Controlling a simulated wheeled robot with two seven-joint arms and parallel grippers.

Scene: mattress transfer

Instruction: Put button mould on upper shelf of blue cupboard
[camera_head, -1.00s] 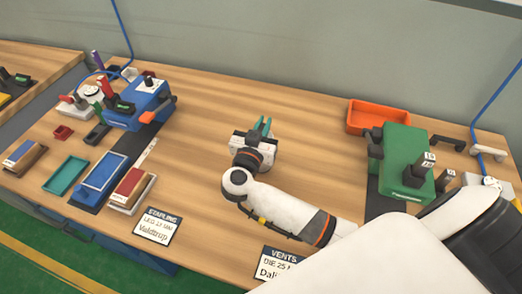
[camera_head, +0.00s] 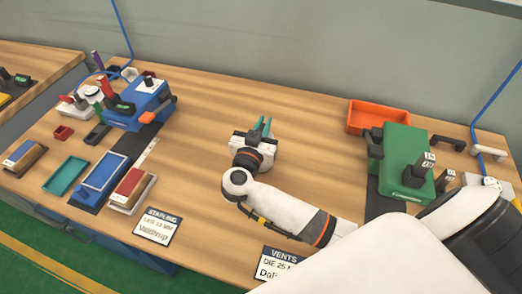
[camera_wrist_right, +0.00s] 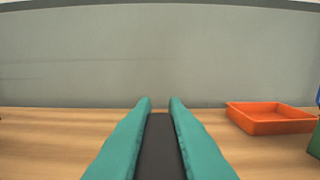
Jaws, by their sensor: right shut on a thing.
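My right gripper (camera_head: 262,127) has teal fingers and is over the middle of the wooden bench, pointing toward the back wall. In the right wrist view its fingers (camera_wrist_right: 160,104) close on a dark, flat-looking thing (camera_wrist_right: 160,148) between them. I cannot tell whether this is the button mould; in the head view it is too small to make out. My left gripper is not in view.
An orange tray (camera_head: 375,116) and a green machine (camera_head: 404,165) stand at the right. A blue machine (camera_head: 141,105), a blue tray (camera_head: 101,178) and a teal tray (camera_head: 66,173) are at the left. The bench around my right gripper is clear, with the grey wall (camera_head: 290,50) behind.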

